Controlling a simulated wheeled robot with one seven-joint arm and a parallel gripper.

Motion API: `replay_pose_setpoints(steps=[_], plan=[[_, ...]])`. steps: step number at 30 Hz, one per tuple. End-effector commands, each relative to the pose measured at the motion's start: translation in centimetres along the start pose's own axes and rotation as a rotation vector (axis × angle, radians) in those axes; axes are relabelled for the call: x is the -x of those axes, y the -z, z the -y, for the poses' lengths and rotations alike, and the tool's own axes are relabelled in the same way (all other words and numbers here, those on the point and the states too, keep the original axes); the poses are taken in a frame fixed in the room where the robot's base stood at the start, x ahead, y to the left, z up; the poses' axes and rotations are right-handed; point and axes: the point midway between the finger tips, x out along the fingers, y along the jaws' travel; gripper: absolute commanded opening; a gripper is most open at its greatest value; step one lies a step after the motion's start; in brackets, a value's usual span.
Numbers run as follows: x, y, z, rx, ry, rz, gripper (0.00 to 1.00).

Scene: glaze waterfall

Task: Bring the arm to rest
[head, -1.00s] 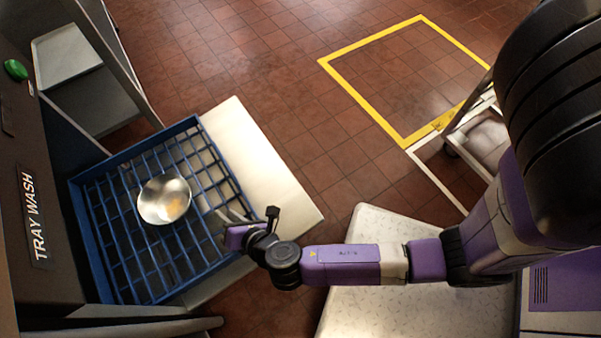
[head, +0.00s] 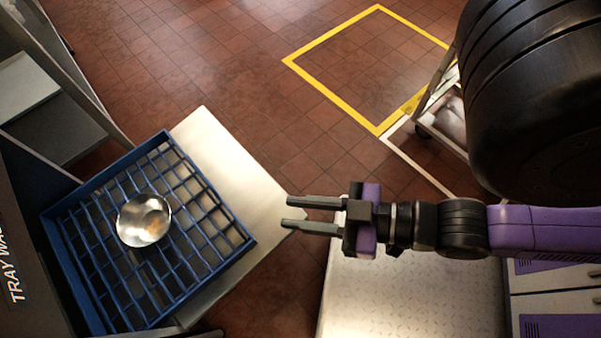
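My gripper (head: 287,214) is open and empty, with its two dark fingers pointing left and a gap between them. It is in the middle of the head view, to the right of the blue rack and apart from it. My purple and black arm reaches in from the right. A shiny metal bowl (head: 143,220) with a yellowish patch inside sits in the blue rack (head: 221,198) at the left.
The rack rests on a pale metal counter (head: 225,150) beside the dark tray wash machine (head: 15,262). A light speckled surface (head: 410,300) lies below my arm. A wheeled cart (head: 440,115) stands at the upper right by a yellow floor outline (head: 330,96). The tiled floor between is clear.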

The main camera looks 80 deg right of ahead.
Motion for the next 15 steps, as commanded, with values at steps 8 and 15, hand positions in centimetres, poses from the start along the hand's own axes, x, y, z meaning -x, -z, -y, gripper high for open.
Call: replay_pose_setpoints(steps=[8, 15], plan=[[0.0, 0.1, 0.0, 0.0, 0.0, 0.0, 0.25], [0.7, 2.7, 0.0, 0.002, 0.001, 0.0, 0.25]])
